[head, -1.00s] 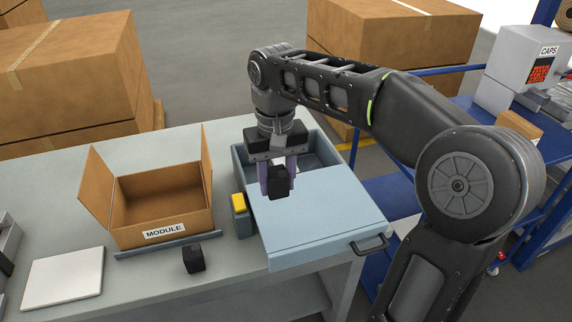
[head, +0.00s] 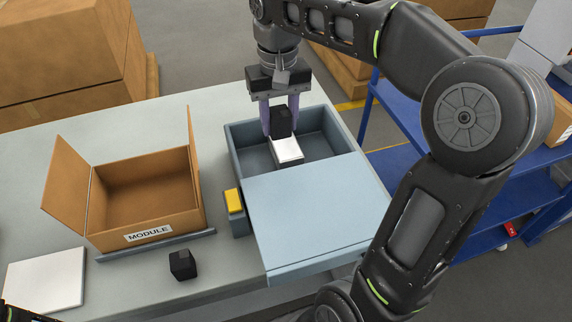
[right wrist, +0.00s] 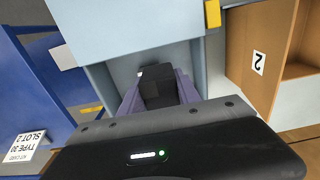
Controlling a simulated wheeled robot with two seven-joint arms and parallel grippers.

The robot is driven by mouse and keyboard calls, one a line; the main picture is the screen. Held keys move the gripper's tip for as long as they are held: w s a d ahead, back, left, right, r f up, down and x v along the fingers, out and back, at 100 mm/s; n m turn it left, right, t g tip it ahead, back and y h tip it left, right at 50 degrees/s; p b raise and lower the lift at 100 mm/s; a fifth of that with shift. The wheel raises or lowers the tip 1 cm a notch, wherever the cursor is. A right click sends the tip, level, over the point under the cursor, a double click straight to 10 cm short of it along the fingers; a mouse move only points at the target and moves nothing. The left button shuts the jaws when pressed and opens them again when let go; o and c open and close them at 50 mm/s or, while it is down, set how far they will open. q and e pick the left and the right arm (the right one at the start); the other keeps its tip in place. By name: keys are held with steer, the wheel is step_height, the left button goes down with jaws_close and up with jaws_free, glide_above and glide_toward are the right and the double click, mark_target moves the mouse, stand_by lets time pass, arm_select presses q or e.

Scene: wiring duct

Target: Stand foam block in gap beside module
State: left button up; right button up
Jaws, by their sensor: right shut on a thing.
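My right gripper (head: 280,122) is shut on a black foam block (head: 281,121), which it holds between its two purple fingers. The block also shows between the fingers in the right wrist view (right wrist: 157,84). In the head view it appears over the open rear part of a blue-grey box (head: 239,150); its exact height is unclear. A second black block (head: 183,264) stands on the table in front of an open cardboard box labelled MODULE (head: 150,175). No separate module is clearly visible inside the cardboard box.
A flat grey cover (head: 315,215) spans the front of the blue-grey box. A white piece (head: 287,150) lies in its open part. A yellow-topped part (head: 234,201) sits at its left side. A white slab (head: 45,278) lies at the table's left. Blue shelving (head: 400,110) stands at right.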

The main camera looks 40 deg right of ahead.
mark_target(280, 132)
step_height(280, 132, down, 3)
steer(key=b, duration=0.2)
steer(key=shift+f+b, duration=0.15)
steer(key=shift+b, duration=0.15)
step_height(280, 132, down, 9)
steer(key=shift+f+p, duration=0.1)
steer(key=shift+p, duration=0.25)
steer(key=shift+f, duration=0.4)
step_height(280, 132, down, 4)
steer(key=shift+f, duration=0.25)
